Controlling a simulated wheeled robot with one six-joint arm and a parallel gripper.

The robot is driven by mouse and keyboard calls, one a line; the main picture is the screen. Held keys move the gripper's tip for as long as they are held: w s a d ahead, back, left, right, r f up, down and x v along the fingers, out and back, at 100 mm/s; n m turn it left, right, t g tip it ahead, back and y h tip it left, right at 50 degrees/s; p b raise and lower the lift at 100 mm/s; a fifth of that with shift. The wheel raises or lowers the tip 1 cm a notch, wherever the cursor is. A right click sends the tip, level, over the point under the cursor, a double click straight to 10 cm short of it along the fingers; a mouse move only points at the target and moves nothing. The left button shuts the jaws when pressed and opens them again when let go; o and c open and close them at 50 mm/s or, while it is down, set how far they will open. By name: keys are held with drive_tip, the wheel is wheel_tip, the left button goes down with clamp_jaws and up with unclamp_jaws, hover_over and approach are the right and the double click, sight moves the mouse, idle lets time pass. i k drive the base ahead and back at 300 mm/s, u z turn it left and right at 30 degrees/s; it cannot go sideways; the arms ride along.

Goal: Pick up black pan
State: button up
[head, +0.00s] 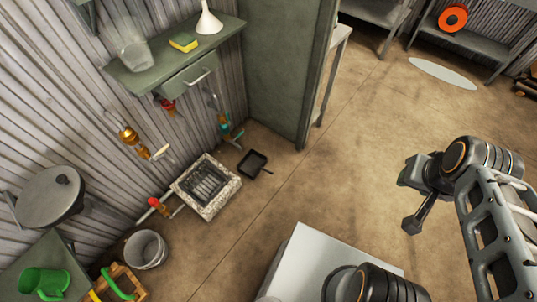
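The black pan (252,163) is a small, square, dark pan lying on the brown floor left of centre. Its short handle points to the lower right. It sits just right of a stone-rimmed floor drain with a grate (207,187), close to the corrugated wall and a green panel. My gripper (414,226) is at the right, dark, at the end of my arm, hanging well away from the pan. Its fingers are too small and dark to tell whether they are open or shut. I see nothing clearly held in it.
A green wall shelf (178,62) with a funnel (209,20), sponge (183,42) and clear container (134,52) hangs above. Valves and pipes (137,141) line the wall. A grey bucket (146,249) stands lower left. The floor between pan and arm is mostly clear.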

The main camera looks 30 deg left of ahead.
sight(253, 163)
drive_tip(key=u, duration=0.25)
drive_tip(key=i, duration=0.9)
drive_tip(key=u, duration=1.05)
drive_tip(key=i, duration=0.65)
drive_tip(key=u, duration=0.55)
